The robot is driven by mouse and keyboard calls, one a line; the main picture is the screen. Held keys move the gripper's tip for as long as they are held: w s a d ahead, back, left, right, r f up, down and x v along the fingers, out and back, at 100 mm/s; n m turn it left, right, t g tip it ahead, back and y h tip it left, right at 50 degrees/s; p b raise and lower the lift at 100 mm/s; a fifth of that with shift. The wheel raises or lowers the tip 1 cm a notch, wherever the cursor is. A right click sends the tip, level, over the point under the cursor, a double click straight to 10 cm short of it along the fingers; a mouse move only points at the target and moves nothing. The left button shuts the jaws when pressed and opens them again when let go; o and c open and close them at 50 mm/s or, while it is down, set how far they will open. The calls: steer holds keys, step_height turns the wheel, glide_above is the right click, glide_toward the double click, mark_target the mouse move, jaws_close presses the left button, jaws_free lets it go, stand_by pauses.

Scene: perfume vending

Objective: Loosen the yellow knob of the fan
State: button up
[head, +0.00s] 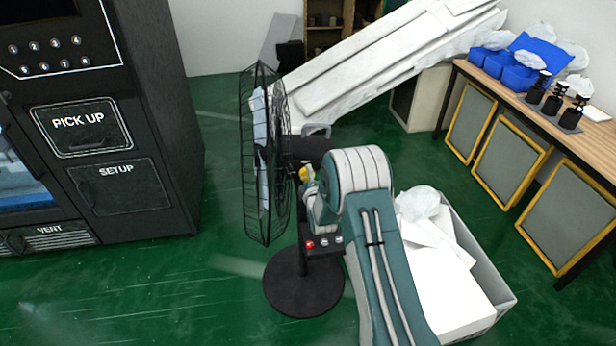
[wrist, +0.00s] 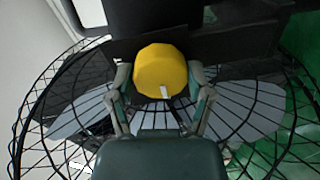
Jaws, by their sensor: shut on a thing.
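The yellow knob (wrist: 161,71) sits on the fan's dark neck, behind its grille. My gripper (wrist: 161,82) is shut on the knob, with one finger on each side of it in the wrist view.
A black vending machine (head: 110,130) stands at the left. A white box with crumpled sheets (head: 490,300) is close at the right of the fan. A wooden-topped table (head: 560,125) holds blue bins and black items. Green floor is clear left of the fan.

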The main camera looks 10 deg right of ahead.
steer(key=shift+a+f, duration=0.1)
steer(key=shift+a, duration=0.05)
steer(key=o, duration=1.1)
steer(key=shift+a, duration=0.1)
steer(key=shift+o, duration=0.2)
steer(key=shift+s, duration=0.1)
steer(key=shift+s, duration=0.3)
steer(key=s, duration=1.1)
steer(key=shift+r, duration=0.3)
